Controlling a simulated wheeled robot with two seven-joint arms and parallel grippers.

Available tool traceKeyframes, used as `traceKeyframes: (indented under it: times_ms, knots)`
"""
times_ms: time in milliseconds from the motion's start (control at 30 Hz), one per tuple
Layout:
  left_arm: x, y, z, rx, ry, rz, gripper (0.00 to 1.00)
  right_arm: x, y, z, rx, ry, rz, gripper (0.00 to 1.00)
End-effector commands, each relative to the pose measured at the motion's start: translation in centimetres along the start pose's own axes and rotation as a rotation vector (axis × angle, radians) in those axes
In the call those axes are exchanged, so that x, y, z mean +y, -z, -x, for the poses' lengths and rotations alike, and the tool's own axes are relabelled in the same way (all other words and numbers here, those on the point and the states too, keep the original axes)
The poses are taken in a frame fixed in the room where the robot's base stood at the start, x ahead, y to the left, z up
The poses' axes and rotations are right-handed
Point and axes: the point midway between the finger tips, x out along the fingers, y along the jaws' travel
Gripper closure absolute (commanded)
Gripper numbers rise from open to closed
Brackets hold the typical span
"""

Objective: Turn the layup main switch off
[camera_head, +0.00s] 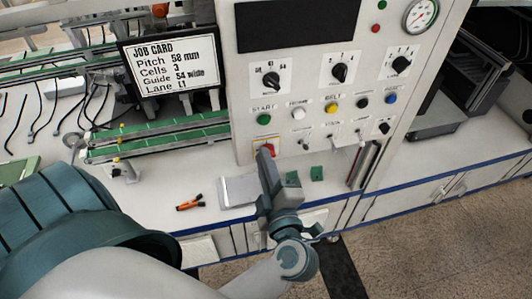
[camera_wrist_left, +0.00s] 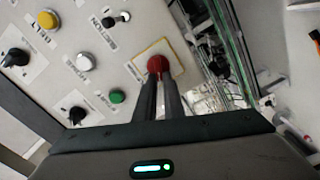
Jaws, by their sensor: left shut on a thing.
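The main switch is a red knob (camera_head: 269,147) on a pale yellow plate at the lower left of the upright control panel (camera_head: 300,72). In the left wrist view the red knob (camera_wrist_left: 158,63) sits at the fingertips, with its plate (camera_wrist_left: 176,70) around it. My left gripper (camera_head: 264,154) reaches up to the panel from below, and its fingers (camera_wrist_left: 159,84) are close together on the knob. The fingers hide part of the knob, and its exact turn angle cannot be told. My right gripper is not in view.
A green START button (camera_head: 264,119), a white button (camera_head: 298,113) and a yellow BELT button (camera_head: 332,107) sit above the switch. Black selector knobs and a gauge (camera_head: 421,14) are higher. A job card screen (camera_head: 171,62) stands left. An orange-black tool (camera_head: 190,203) lies on the bench.

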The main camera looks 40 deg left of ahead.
Motion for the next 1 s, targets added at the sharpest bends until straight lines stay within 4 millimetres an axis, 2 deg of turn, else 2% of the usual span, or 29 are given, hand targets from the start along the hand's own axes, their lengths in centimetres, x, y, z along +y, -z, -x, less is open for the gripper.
traceKeyframes:
  times_ms: [200,500,1000]
  knots:
    - [-0.7,-0.1,0.0,0.001,0.003,0.195,1.00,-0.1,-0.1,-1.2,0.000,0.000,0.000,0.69]
    - [-0.9,-0.2,0.1,0.002,0.004,0.382,1.00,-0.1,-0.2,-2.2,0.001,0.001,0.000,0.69]
    - [-0.9,-0.2,0.0,0.001,0.004,0.447,1.00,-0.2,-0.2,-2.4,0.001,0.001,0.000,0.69]
